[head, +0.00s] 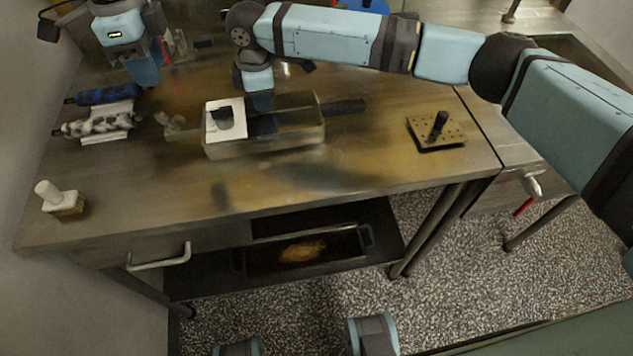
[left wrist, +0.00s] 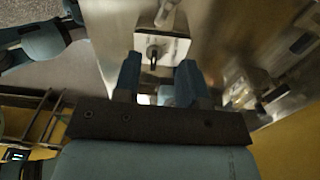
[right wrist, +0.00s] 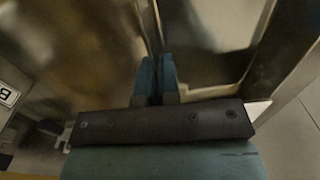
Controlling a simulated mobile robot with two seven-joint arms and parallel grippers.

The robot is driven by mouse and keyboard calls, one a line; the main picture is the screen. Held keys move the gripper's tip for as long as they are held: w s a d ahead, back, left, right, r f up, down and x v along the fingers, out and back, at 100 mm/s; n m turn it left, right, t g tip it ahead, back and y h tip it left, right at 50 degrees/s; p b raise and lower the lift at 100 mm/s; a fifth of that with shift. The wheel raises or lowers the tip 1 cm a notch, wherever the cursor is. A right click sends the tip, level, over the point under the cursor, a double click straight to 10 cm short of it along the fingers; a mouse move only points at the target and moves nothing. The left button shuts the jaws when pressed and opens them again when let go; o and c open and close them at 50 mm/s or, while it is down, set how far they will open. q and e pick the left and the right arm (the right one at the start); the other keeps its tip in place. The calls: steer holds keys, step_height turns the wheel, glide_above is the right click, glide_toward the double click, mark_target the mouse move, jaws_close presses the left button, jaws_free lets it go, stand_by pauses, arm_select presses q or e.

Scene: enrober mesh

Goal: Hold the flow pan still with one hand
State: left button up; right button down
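The flow pan (head: 310,140) is a shallow metal tray standing on the steel table. A white plate with a dark piece on it (head: 225,127) sits over its left part; this also shows ahead of the fingers in the left wrist view (left wrist: 176,47). My right gripper (head: 262,103) reaches across to the pan's far wall. In the right wrist view its fingers (right wrist: 156,72) are nearly together, with the pan's wall (right wrist: 148,25) running between them. My left gripper (head: 146,78) is above the table, left of and behind the pan. Its fingers (left wrist: 158,78) are apart and empty.
Two rollers, one blue (head: 105,95) and one mottled (head: 92,126), lie at the left. A white-handled brush (head: 62,200) stands front left. A perforated block with a black handle (head: 437,132) is at the right.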

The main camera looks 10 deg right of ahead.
arm_select(q)
steer(key=s+d+f+m+g+h, duration=0.1)
steer(key=s+d+f+m, duration=0.2)
steer(key=s+d, duration=0.1)
steer(key=s+d+f+m+g+h, duration=0.2)
steer(key=s+d+f+m, duration=0.1)
steer(key=s+d+f, duration=0.1)
steer(key=s+d+f+m+g+h, duration=0.1)
steer(key=s+d+f+m, duration=0.2)
steer(key=s+d, duration=0.2)
steer(key=shift+s+d+f+m, duration=0.15)
steer(key=shift+d+m, duration=0.05)
steer(key=shift+d, duration=0.6)
steer(key=shift+s+d+f+m, duration=0.1)
steer(key=shift+d+m, duration=0.1)
steer(key=shift+d, duration=0.55)
steer(key=s+d+m+g+h, duration=0.2)
steer(key=s+d+m+h, duration=0.1)
steer(key=s+d+m, duration=0.1)
steer(key=shift+s+d+g, duration=0.3)
steer(key=shift+s+d, duration=0.6)
steer(key=shift+s, duration=0.5)
steer(key=shift+r, duration=0.1)
